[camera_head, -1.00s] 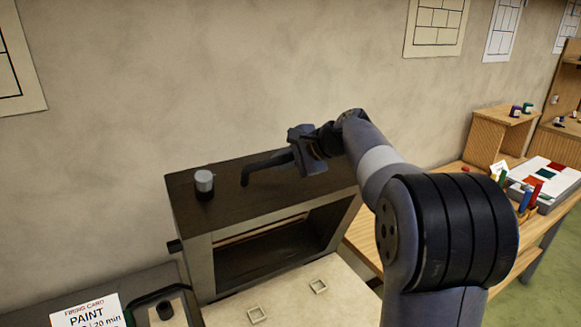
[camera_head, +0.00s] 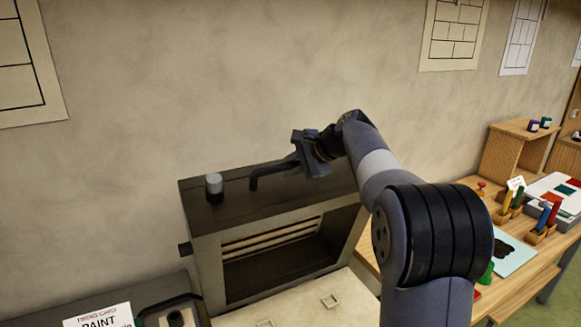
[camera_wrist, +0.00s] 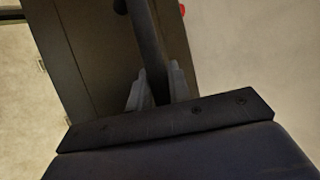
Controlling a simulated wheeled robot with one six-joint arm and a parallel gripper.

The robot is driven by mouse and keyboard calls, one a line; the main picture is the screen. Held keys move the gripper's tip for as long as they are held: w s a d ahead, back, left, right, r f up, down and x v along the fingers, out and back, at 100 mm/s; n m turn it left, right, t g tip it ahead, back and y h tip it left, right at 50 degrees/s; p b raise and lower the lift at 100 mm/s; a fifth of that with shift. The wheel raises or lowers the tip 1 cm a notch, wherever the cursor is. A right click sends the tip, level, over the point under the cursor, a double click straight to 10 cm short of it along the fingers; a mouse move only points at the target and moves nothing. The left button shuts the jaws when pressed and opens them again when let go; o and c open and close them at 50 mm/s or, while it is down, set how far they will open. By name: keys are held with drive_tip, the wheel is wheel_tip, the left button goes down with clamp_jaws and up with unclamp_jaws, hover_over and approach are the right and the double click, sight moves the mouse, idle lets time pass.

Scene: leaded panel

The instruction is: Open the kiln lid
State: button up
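The kiln (camera_head: 330,312) has a pale floor with small square pieces on it. Its grey, dark-faced lid (camera_head: 290,198) stands raised at the back, and its hollow inside with pale coil lines faces me. A dark bent handle (camera_head: 265,177) sits on the lid's dark face, beside a grey-topped knob (camera_head: 214,187). My gripper (camera_head: 298,165) is at the handle's right part. In the wrist view, the handle bar (camera_wrist: 146,45) runs between the two fingers (camera_wrist: 156,90), which are close around it. The handle's far end is hidden by my gripper.
A firing card (camera_head: 100,318) stands at lower left beside a dark box. A wooden bench (camera_head: 515,285) on the right carries colour sticks, a pale blue sheet and a small wooden shelf (camera_head: 515,145). The wall is close behind the lid.

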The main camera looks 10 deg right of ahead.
drive_tip(key=o, duration=0.4)
drive_tip(key=shift+o, duration=0.2)
drive_tip(key=b+v, duration=0.2)
drive_tip(key=v, duration=0.9)
drive_tip(key=shift+a+f, duration=0.1)
drive_tip(key=shift+f, duration=0.1)
drive_tip(key=p+x, duration=0.2)
drive_tip(key=x, duration=0.8)
drive_tip(key=shift+w+a, duration=0.2)
drive_tip(key=shift+w, duration=0.05)
drive_tip(key=shift+f, duration=0.15)
drive_tip(key=shift+s+d, duration=0.15)
drive_tip(key=shift+s, duration=0.2)
